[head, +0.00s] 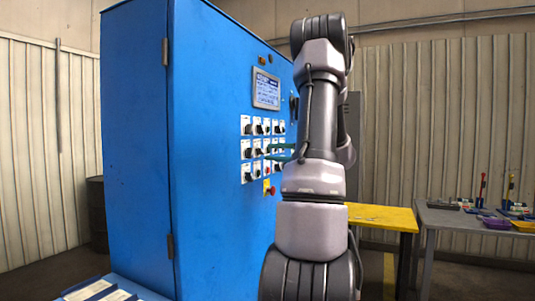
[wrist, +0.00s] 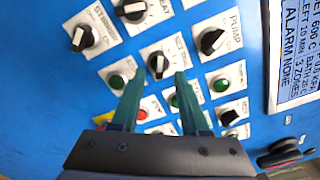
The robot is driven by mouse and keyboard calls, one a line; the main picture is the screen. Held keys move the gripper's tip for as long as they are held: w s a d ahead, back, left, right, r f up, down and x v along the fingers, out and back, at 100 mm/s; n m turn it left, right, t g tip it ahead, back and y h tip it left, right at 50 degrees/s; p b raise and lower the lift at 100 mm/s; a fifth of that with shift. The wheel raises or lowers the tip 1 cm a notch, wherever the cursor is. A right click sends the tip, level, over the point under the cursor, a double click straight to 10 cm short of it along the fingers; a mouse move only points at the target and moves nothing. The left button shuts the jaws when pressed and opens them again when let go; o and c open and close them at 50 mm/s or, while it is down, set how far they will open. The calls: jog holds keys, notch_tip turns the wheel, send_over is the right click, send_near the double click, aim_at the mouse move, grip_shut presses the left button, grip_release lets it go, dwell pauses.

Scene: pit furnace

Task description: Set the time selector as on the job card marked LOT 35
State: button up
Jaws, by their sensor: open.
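In the wrist view my gripper (wrist: 161,78) is open, its two green fingers pointing at the blue panel. A black knob with a white pointer (wrist: 157,64) on a white plate shows between the fingertips. Its label is partly hidden, so I cannot tell if it is the time selector. I cannot tell whether the fingers touch it. In the head view my gripper (head: 281,152) is at the panel's rows of knobs, partly behind my arm. Cards (head: 89,290) lie at the bottom left, their text too small to read, so the LOT 35 card cannot be picked out.
Neighbouring knobs sit close by: one labelled PUMP (wrist: 213,41) and another at the top (wrist: 131,9). Green buttons (wrist: 116,81) and a red one (wrist: 141,114) are below. A screen (wrist: 297,55) reads ALARM NONE. A yellow table (head: 383,217) stands behind my arm.

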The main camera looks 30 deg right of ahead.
aim_at(260, 151)
jog(key=shift+x, duration=1.4)
grip_shut()
jog(key=shift+m, duration=0.4)
jog(key=m, duration=0.3)
jog(key=shift+m, duration=0.4)
jog(key=m, duration=0.4)
jog(key=shift+a+m, duration=0.1)
jog(key=shift+m, duration=0.2)
jog(key=m, duration=0.4)
jog(key=shift+m, duration=2.2)
